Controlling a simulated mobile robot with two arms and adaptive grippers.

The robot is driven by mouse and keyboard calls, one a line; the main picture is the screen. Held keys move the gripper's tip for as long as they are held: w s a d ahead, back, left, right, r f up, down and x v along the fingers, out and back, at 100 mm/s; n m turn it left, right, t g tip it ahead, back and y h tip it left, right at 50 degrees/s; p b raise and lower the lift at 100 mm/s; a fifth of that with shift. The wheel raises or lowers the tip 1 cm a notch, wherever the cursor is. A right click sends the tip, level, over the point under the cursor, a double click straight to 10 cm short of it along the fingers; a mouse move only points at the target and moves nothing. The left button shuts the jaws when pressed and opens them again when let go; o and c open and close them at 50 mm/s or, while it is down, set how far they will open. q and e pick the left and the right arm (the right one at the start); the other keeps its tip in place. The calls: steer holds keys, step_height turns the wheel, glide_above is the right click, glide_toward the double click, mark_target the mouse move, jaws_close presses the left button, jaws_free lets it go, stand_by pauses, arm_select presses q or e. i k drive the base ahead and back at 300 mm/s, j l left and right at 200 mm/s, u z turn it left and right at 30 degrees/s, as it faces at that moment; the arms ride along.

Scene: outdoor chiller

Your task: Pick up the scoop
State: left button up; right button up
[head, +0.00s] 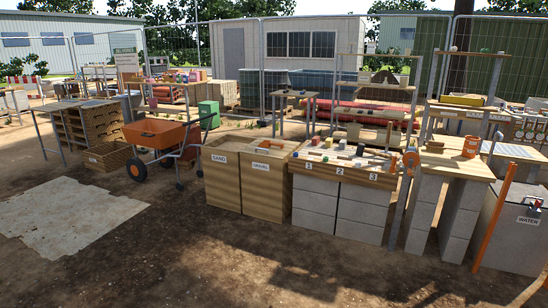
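I cannot make out the scoop for certain. Several small tools and pieces lie on the wooden worktop marked 1, 2, 3 (340,171), and I cannot tell whether one is a scoop. Neither of my grippers is in the head view.
The sand bin (222,182) stands left of the gravel bin. An orange wheelbarrow (154,134) stands behind at left. The dirt ground in front is clear.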

mark_target(267, 144)
steer(key=i, duration=2.05)
steer(key=i+j, duration=0.1)
steer(key=i, duration=2)
steer(key=i+z, duration=0.55)
